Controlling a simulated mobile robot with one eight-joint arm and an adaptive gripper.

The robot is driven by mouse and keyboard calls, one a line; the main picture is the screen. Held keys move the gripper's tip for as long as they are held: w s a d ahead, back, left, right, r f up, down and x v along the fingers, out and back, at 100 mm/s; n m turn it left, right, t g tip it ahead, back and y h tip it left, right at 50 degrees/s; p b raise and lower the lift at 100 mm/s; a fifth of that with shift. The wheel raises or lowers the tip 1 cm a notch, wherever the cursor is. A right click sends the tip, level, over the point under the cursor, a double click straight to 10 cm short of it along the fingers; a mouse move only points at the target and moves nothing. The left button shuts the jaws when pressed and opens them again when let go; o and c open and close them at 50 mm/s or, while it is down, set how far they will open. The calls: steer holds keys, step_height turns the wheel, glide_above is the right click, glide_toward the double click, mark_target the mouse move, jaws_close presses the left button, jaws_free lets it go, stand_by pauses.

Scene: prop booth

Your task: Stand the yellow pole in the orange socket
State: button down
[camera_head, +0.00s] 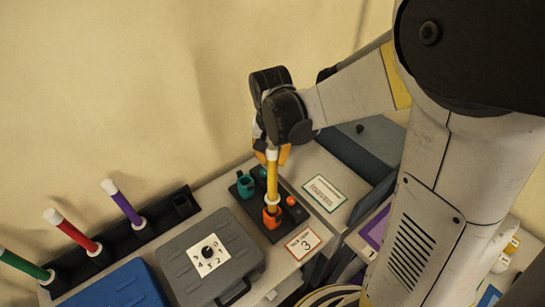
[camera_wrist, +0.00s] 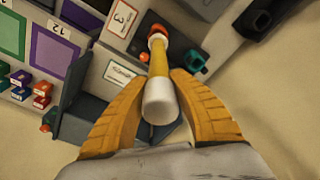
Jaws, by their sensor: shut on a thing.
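The yellow pole (camera_head: 272,178) stands nearly upright, with a white top end and a white ring near its foot. My gripper (camera_head: 272,153) is shut on it near the top from above. In the wrist view, the pole (camera_wrist: 158,70) lies between the orange fingers of my gripper (camera_wrist: 158,82), its white end towards me. The orange socket (camera_head: 271,217) is on a dark base plate, directly under the pole; it also shows in the wrist view (camera_wrist: 157,31). The pole's foot meets the socket's mouth, but I cannot tell how deep it sits.
A grey case (camera_head: 211,256) with a dial is to the left. A black rack (camera_head: 113,240) holds purple, red and green poles.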

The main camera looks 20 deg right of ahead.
mark_target(272, 149)
steer(key=shift+f+b, duration=2.95)
steer(key=shift+f, duration=0.6)
steer(key=c, duration=1.2)
jaws_free()
steer(key=r, duration=0.4)
steer(key=s+r, duration=0.1)
steer(key=r, duration=0.7)
steer(key=shift+s+a, duration=0.2)
steer(key=shift+a, duration=0.15)
steer(key=s+f+n+t+b, duration=0.1)
steer(key=s+f+t+b, duration=0.1)
steer(key=s+f+b, duration=0.2)
steer(key=s+f+n+t+b, duration=0.2)
steer(key=s+f+b, duration=0.1)
steer(key=f+b, duration=0.1)
steer(key=s+f+n+t+b, duration=0.2)
steer(key=s+f+b, duration=0.2)
steer(key=f+b, duration=0.1)
steer(key=shift+s+d+y+b, duration=0.25)
steer(key=shift+s+y+b, duration=0.05)
steer(key=shift+s+b, duration=0.1)
